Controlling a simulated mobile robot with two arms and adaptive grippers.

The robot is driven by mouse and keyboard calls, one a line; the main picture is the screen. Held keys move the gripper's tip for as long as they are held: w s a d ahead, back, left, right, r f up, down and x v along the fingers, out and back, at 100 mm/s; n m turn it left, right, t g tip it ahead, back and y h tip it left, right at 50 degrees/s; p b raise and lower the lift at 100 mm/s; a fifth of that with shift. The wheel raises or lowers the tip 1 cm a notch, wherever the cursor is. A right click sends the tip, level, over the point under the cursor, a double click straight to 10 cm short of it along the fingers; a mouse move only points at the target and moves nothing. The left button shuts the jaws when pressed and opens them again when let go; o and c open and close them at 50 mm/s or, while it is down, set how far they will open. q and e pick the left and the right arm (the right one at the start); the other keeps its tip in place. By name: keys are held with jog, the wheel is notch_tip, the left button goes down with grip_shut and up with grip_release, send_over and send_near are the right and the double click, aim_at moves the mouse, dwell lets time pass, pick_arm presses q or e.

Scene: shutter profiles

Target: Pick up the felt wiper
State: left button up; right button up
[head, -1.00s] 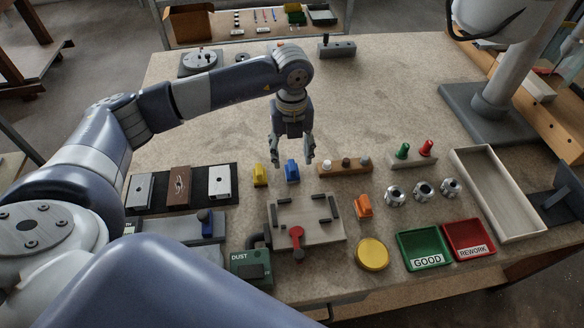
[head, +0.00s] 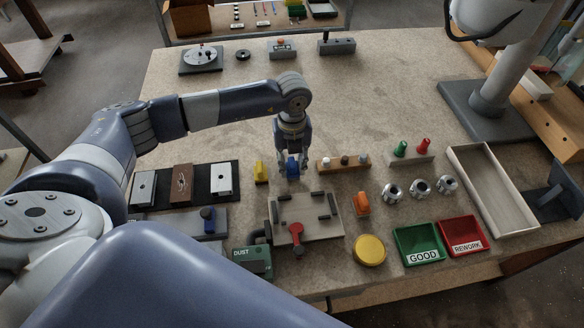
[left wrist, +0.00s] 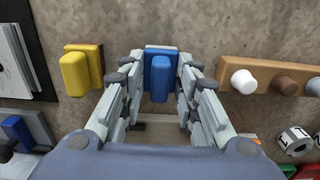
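Three handled blocks stand on the bench: yellow (head: 260,172), blue (head: 293,168) and orange (head: 362,204). No label tells which is the felt wiper; my left gripper is at the blue one. In the left wrist view the blue block (left wrist: 160,78) has a raised blue grip and a thin pale edge at its back. My left gripper (head: 292,174) points down with a finger on each side of it. The fingers are apart and close to its sides; I see no clear grip. The yellow block (left wrist: 80,72) is left of the fingers. My right gripper is not in view.
A wooden rack with pegs (head: 343,165) stands just right of the blue block. A fixture plate with a red lever (head: 296,235) is in front. A black mat with plates (head: 211,186) lies left. Green (head: 418,245) and red (head: 464,235) trays are front right.

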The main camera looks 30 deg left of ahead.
aim_at(292, 162)
pick_arm(q)
jog(key=shift+r, duration=0.1)
jog(key=shift+w+r, duration=0.1)
jog(key=shift+r, duration=0.2)
notch_tip(292, 162, up, 8)
jog(key=b, duration=0.3)
jog(key=shift+r, duration=0.6)
jog(key=shift+o, duration=0.6)
